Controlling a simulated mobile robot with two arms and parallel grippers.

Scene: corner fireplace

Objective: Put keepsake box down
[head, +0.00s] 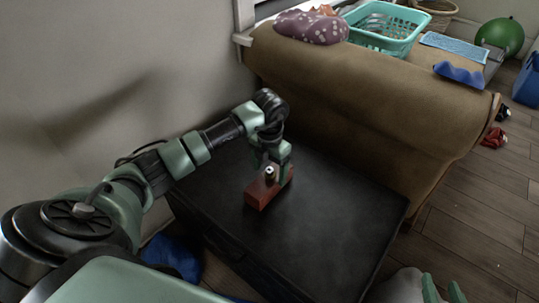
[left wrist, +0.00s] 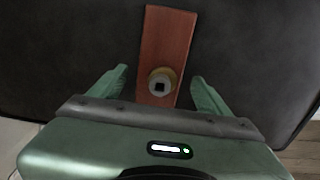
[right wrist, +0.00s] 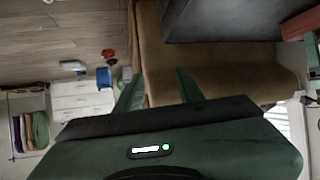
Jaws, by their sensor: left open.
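The keepsake box (head: 262,196) is a long reddish-brown wooden block with a small round dark-centred knob on top. It rests on the black table (head: 335,225). In the left wrist view the box (left wrist: 168,38) runs away from me between the fingers. My left gripper (head: 271,163) is at the box from above. Its fingers (left wrist: 159,73) are spread, one on each side of the box with a gap on both sides. My right gripper (head: 444,288) is low in the head view, away from the box. Its fingers (right wrist: 156,76) are apart with nothing between them.
A brown sofa (head: 360,100) stands along the table's far side. It carries a teal basket (head: 388,45), a purple spotted cushion (head: 310,27) and a blue item (head: 459,73). A blue cloth (head: 172,256) lies by the table's left side. The tabletop right of the box is clear.

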